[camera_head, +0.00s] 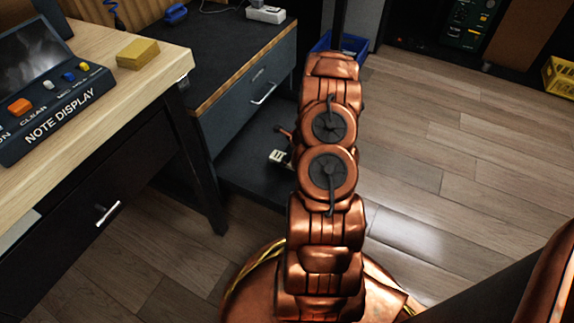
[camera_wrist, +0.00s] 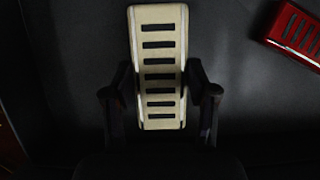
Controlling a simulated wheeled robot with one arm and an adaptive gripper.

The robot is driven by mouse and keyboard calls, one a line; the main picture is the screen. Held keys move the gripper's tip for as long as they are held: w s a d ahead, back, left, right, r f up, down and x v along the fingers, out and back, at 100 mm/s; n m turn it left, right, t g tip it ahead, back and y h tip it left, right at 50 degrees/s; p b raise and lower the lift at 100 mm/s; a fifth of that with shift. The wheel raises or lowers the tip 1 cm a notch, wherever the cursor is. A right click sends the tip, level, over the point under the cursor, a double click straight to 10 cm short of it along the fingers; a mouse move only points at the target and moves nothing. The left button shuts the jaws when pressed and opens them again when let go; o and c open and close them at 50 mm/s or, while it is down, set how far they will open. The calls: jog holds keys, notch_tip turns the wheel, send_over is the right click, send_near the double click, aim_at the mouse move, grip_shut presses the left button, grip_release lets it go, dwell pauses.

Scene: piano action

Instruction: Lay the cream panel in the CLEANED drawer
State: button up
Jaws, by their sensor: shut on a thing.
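The cream panel (camera_wrist: 158,60), a long slotted plate, is upright in the middle of the wrist view. My gripper (camera_wrist: 160,92) is shut on its sides, one finger on each side of its middle. In the head view a small pale slotted piece (camera_head: 279,157) shows beside my arm, over the dark lower shelf; it looks like the same panel. My fingers are hidden there behind the arm. A grey drawer (camera_head: 235,113) with a silver handle is shut under the dark bench top. No CLEANED label can be read in either view.
A red slotted panel (camera_wrist: 298,32) lies on the dark surface at the wrist view's upper right. The dark lower shelf (camera_head: 250,190) lies under the grey drawer. A wooden desk (camera_head: 120,95) with a NOTE DISPLAY console (camera_head: 55,100) stands left.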

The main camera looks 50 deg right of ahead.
jog(key=shift+f+b, duration=0.7)
jog(key=shift+f, duration=1)
jog(key=shift+f, duration=0.1)
jog(key=o, duration=1.3)
